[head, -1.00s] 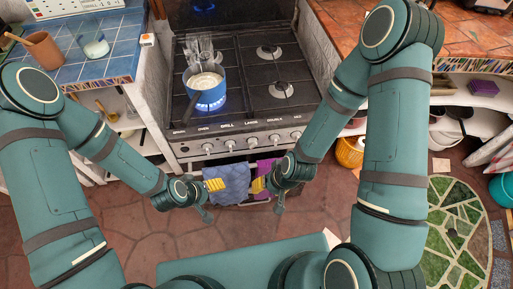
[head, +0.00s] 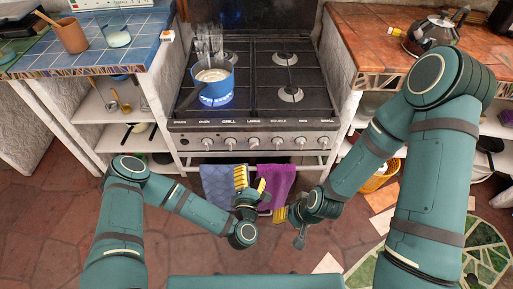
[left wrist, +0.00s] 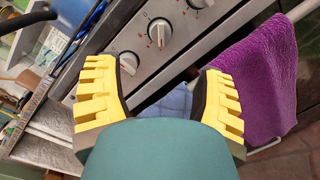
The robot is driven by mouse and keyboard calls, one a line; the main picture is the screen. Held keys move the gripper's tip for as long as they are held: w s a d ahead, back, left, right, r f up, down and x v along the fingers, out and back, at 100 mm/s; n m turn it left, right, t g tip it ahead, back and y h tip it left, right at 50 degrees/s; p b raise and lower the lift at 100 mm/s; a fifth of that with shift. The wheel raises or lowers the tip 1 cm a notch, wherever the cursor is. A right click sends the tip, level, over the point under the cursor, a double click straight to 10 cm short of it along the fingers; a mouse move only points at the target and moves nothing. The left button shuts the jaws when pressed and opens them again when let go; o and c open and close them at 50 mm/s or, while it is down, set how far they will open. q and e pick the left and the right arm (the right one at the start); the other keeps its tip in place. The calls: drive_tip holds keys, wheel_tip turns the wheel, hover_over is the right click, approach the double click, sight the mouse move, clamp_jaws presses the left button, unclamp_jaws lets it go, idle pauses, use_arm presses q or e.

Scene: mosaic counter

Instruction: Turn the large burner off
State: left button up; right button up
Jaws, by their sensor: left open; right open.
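The stove (head: 187,125) has a front row of silver knobs with labels above them. The knob under the "LARGE" label (head: 254,143) is near the middle of the row. Blue flames burn on the front left burner (head: 216,101), under a blue pan (head: 214,88). My left gripper (head: 251,182) is open and empty, below and in front of the knob row and apart from it. The left wrist view shows several knobs, one (left wrist: 160,32) beyond the open yellow fingers. Which knob that is, I cannot tell. My right gripper (head: 282,214) is open and empty, lower and to the right.
A blue towel (head: 216,185) and a purple towel (head: 280,178) hang on the rail below the knobs, close behind my left gripper. A blue tiled counter (head: 85,55) is on the left. A terracotta counter (head: 370,30) with a kettle (head: 432,34) is on the right.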

sight(254, 147)
use_arm(q)
drive_tip(key=w, duration=0.4)
drive_tip(key=w+d+b, duration=0.1)
drive_tip(key=w, duration=0.7)
drive_tip(key=shift+d+b, duration=0.2)
drive_tip(key=shift+b, duration=0.15)
clamp_jaws()
